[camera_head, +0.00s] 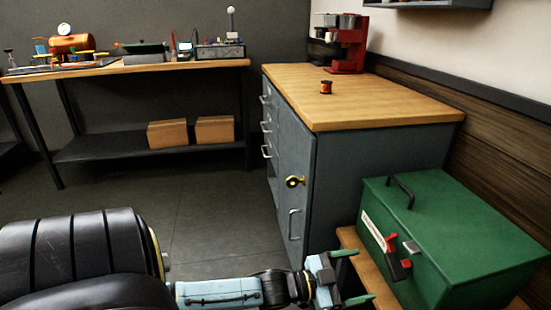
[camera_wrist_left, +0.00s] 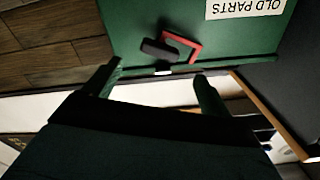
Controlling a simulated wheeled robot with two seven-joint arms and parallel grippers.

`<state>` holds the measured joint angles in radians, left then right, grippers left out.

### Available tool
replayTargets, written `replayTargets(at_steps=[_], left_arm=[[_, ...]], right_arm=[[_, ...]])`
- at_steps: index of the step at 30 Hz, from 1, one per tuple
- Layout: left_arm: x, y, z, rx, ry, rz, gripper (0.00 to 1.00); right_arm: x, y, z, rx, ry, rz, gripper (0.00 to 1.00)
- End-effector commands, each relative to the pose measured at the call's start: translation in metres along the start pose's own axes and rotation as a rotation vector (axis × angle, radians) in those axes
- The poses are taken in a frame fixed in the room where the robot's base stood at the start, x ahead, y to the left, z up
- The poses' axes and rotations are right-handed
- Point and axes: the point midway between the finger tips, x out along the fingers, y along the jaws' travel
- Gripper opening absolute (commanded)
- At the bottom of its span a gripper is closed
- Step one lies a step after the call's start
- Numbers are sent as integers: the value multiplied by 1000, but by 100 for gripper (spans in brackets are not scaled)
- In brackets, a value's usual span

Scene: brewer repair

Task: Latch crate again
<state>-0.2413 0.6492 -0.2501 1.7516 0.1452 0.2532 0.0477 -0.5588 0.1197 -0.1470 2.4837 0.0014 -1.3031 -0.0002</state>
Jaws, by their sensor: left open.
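The green crate (camera_head: 455,235) stands at the lower right with its lid down and a black handle on top. Its front face carries a latch (camera_head: 396,262) with red and black parts; a grey catch piece (camera_head: 411,247) sits just above, near the lid edge. In the left wrist view the latch (camera_wrist_left: 188,45) shows upside down as a red frame with a black tab, tilted on the green face near a white label reading OLD PARTS. My left gripper (camera_head: 352,277) is open and empty, in front of the crate and apart from the latch. Its fingers (camera_wrist_left: 157,72) point towards the latch.
The crate rests on a wooden stand (camera_head: 352,240). A grey cabinet with a wooden top (camera_head: 385,90) stands behind it, with a brass key-like piece (camera_head: 294,181) on its door. A workbench (camera_head: 130,68) is at the back left. The floor between is clear.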

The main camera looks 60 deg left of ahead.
Motion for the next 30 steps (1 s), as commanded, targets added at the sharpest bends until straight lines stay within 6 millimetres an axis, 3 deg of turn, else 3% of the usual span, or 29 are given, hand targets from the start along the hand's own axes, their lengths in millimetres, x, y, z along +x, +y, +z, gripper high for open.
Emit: replayTargets(at_steps=[5,17,30], left_arm=[[-38,0,-2,0,-5,2,84],[-65,-6,72,-42,-308,-67,84],[-122,14,136,-104,-626,-98,84]], right_arm=[[-13,0,-9,0,0,0,0],[-48,1,-34,0,0,0,0],[-83,2,-58,0,0,0,0]])
